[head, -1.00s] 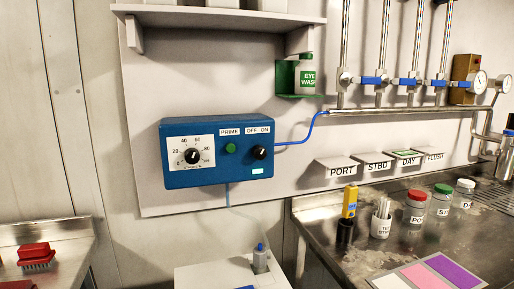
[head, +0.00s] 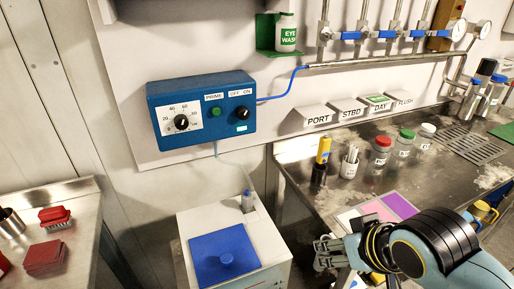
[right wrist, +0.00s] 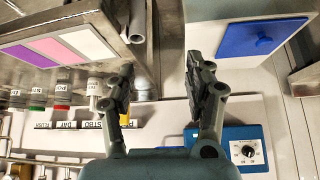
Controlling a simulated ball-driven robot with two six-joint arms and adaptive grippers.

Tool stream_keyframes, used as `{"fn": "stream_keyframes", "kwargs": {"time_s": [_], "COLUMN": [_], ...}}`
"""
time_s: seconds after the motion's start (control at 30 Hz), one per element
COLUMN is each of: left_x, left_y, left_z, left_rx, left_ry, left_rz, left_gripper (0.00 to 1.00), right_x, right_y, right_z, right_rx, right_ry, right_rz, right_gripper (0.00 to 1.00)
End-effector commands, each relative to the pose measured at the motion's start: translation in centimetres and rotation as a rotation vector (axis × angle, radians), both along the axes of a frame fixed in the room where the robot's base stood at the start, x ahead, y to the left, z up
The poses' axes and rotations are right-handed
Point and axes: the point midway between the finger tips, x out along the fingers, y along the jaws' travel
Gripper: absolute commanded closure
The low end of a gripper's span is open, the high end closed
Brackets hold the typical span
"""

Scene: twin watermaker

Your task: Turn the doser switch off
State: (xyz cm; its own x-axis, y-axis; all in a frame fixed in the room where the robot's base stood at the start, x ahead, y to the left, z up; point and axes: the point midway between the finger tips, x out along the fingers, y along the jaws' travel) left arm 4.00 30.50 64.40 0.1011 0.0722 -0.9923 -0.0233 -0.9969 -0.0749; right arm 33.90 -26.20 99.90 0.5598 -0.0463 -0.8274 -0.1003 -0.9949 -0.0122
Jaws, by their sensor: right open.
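The blue doser box (head: 200,140) is fixed to the wall panel, with a dial (head: 181,122), a green PRIME button (head: 215,112) and a black switch knob (head: 242,113) under the OFF and ON labels. The knob is too small to tell which label it points at. My right gripper (head: 320,254) is open and empty, below and to the right of the box, well apart from it. In the right wrist view its fingers (right wrist: 162,85) are spread; part of the box (right wrist: 262,134) shows beyond, the switch hidden. My left gripper is not in view.
A white tank (head: 262,240) with a blue lid stands below the box. The steel counter (head: 300,180) at right carries jars, a yellow tester and a colour card. A blue hose (head: 285,90) leaves the box's right side. Space before the box looks clear.

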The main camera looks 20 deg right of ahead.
Motion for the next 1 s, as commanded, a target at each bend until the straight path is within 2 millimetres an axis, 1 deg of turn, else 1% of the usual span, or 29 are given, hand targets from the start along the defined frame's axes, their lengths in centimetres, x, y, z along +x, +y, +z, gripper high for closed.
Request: {"fn": "stream_keyframes", "kwargs": {"time_s": [0.03, 0.1, 0.27, 0.3, 0.4, 0.5, 0.6, 0.7, 0.77, 0.87, 1.0], "left_x": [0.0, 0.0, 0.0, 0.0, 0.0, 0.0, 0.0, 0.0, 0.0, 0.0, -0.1], "left_y": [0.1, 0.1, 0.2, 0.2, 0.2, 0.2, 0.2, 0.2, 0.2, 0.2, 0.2], "left_z": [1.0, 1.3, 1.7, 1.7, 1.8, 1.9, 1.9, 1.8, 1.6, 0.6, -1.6], "left_rx": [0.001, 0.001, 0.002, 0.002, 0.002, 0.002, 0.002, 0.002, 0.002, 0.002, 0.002], "left_ry": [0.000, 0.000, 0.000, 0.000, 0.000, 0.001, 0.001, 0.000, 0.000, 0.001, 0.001], "left_rz": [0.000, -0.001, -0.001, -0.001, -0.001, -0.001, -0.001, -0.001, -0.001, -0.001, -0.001], "left_gripper": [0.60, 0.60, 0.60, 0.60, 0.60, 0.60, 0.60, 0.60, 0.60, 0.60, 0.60], "right_x": [2.2, 5.0, 10.9, 12.3, 15.8, 18.6, 20.3, 21.0, 21.3, 22.0, 23.5], "right_y": [0.5, 1.0, 2.5, 2.9, 4.2, 5.6, 6.7, 7.3, 7.5, 7.5, 7.4], "right_z": [2.1, 3.5, 6.2, 6.8, 8.4, 10.2, 11.5, 12.3, 12.4, 12.3, 12.1], "right_rx": [0.031, 0.076, 0.193, 0.227, 0.325, 0.429, 0.509, 0.552, 0.563, 0.566, 0.566], "right_ry": [-0.080, -0.186, -0.419, -0.478, -0.634, -0.784, -0.891, -0.947, -0.960, -0.967, -0.969], "right_rz": [-0.032, -0.074, -0.153, -0.171, -0.211, -0.237, -0.248, -0.250, -0.251, -0.251, -0.250], "right_gripper": [0.47, 0.47, 0.47, 0.47, 0.47, 0.47, 0.47, 0.47, 0.47, 0.47, 0.47]}}
